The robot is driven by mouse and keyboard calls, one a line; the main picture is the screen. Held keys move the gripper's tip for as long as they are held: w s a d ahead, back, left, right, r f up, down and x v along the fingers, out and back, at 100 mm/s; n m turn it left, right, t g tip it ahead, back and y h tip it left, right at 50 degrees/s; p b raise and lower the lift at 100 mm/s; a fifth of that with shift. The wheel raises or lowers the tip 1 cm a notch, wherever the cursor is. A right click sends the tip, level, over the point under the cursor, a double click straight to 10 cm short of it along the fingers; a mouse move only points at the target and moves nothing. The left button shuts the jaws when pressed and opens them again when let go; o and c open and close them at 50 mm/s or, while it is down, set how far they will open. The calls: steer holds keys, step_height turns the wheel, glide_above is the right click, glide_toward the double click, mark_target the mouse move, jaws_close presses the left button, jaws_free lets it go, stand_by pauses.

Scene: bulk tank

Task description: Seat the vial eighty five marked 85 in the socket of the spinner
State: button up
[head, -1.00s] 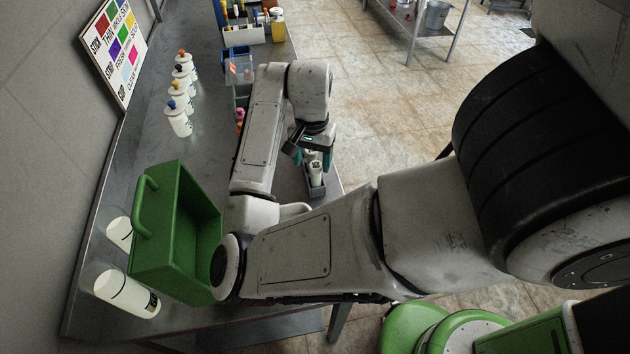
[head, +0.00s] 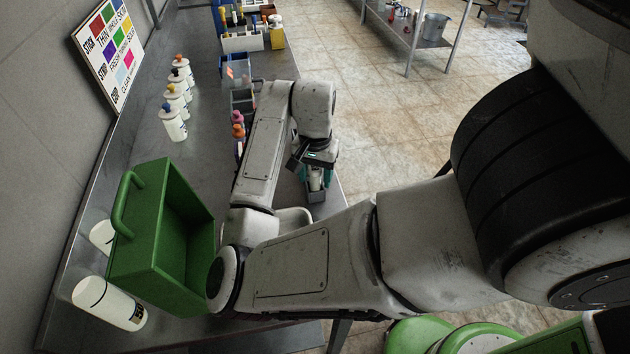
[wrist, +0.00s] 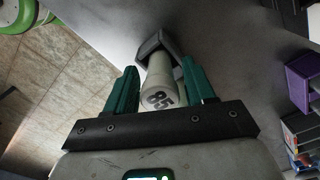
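In the head view my gripper (head: 316,172) points down around the vial (head: 316,182), over a small grey box-like holder (head: 317,197) near the bench's right edge. Whether this holder is the spinner I cannot tell.
A green open caddy (head: 150,225) stands at the near left, with white bottles (head: 105,300) beside it. Several capped bottles (head: 174,125) stand along the wall. Bins (head: 238,70) line the back of the bench (head: 205,110). Open floor (head: 390,120) lies to the right.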

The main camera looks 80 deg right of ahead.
steer(key=c, duration=0.9)
steer(key=shift+r, duration=0.1)
